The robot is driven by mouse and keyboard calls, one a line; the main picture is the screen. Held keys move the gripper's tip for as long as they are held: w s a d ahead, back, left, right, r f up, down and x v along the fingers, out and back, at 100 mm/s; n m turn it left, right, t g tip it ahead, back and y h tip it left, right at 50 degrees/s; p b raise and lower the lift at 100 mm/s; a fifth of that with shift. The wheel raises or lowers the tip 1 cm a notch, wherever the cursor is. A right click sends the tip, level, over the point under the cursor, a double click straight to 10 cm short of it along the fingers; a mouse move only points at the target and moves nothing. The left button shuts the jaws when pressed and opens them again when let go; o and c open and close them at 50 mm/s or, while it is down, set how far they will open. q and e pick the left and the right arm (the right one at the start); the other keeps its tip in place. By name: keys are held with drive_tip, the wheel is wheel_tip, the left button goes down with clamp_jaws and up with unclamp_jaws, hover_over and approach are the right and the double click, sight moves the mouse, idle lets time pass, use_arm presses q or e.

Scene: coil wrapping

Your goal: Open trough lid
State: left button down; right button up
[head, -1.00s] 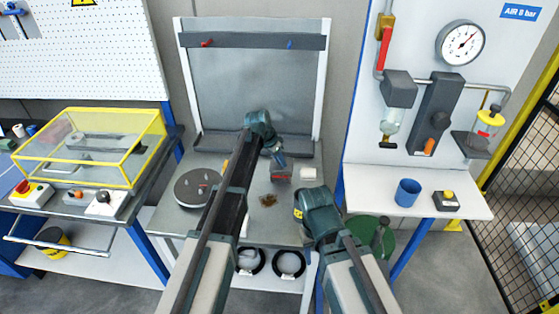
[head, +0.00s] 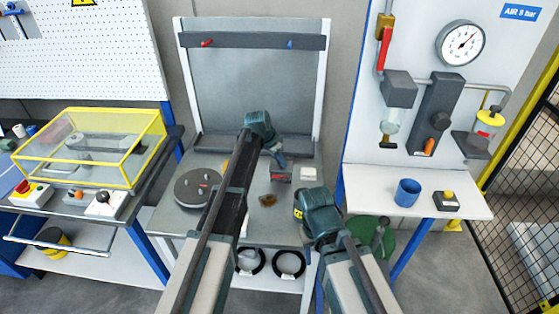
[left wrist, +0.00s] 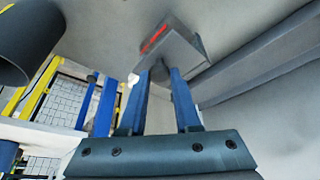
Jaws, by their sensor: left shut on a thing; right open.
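A small grey box with a red mark, which I take for the trough (head: 281,176), sits on the grey bench toward its right side. In the left wrist view the grey box (left wrist: 178,48) is just past the fingertips. In the left wrist view the fingers of the left gripper (left wrist: 166,78) close on a small dark part at the box. Whether that part is the lid is unclear. My right wrist is at the bench's front right; its fingers are hidden.
A dark round plate (head: 192,188) lies left on the bench. A brown patch (head: 268,200) and a white block (head: 308,174) are near the box. A grey panel (head: 252,95) stands behind. A blue cup (head: 407,192) is on the right shelf.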

idle(0.3)
use_arm(q)
drive_tip(key=shift+w+r+g+p, duration=0.5)
drive_tip(key=shift+w+g+p, duration=0.05)
drive_tip(key=shift+g+p, duration=0.2)
drive_tip(key=shift+w+r+g+p, duration=0.25)
drive_tip(key=shift+w+g+p, duration=0.2)
drive_tip(key=shift+g, duration=0.2)
drive_tip(key=shift+w+r+n+g, duration=0.3)
drive_tip(key=shift+w+g, duration=0.2)
drive_tip(key=shift+g, duration=0.5)
drive_tip(key=shift+w+r+g, duration=0.2)
drive_tip(key=shift+w+g, duration=0.2)
drive_tip(key=shift+g, duration=0.6)
drive_tip(key=c, duration=0.6)
unclamp_jaws()
drive_tip(key=shift+r, duration=0.2)
